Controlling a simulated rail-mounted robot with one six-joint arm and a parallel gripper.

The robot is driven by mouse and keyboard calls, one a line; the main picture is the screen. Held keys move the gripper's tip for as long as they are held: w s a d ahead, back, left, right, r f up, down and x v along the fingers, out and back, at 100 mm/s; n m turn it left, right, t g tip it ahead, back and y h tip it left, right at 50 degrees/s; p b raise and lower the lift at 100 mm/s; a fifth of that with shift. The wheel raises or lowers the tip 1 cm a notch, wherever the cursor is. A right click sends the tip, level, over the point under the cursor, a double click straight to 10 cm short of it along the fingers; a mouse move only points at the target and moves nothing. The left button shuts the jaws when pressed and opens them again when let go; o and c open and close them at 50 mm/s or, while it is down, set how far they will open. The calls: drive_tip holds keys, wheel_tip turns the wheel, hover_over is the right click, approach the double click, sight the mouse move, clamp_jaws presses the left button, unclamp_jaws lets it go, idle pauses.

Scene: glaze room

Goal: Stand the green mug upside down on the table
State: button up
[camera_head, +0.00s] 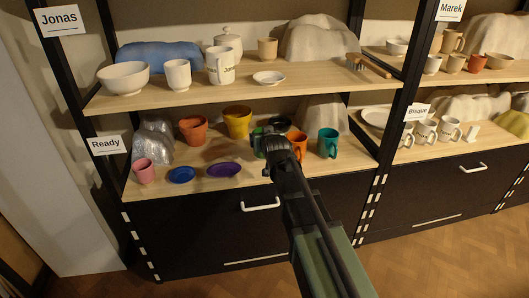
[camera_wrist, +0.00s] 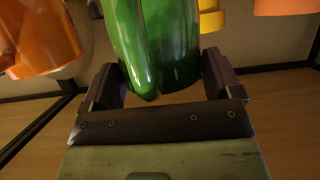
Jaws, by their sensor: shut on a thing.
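The green mug (camera_wrist: 175,45) is between the two fingers of my gripper (camera_wrist: 165,85) in the wrist view, and the gripper is shut on it. What looks like its handle faces the wrist camera. In the head view only a dark green part of the mug (camera_head: 257,139) shows beside my gripper (camera_head: 272,158), at the lower shelf marked "Ready" (camera_head: 215,197). My arm hides the rest. I cannot tell which way up the mug is, or whether it touches the shelf. No separate table is clearly in view.
An orange mug (camera_head: 298,143) and a teal mug (camera_head: 328,143) stand close to the right of my gripper. A yellow pot (camera_head: 237,122), terracotta pot (camera_head: 193,130), purple dish (camera_head: 224,170), blue dish (camera_head: 182,175) and pink cup (camera_head: 144,171) are to the left. The upper shelf (camera_head: 215,97) overhangs.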

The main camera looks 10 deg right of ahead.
wheel_tip(320, 180, down, 4)
drive_tip(key=shift+r+b, duration=0.2)
drive_tip(key=shift+b, duration=1)
drive_tip(key=shift+r+p, duration=0.3)
drive_tip(key=shift+f, duration=0.25)
drive_tip(key=o, duration=0.9)
drive_tip(key=shift+r, duration=0.1)
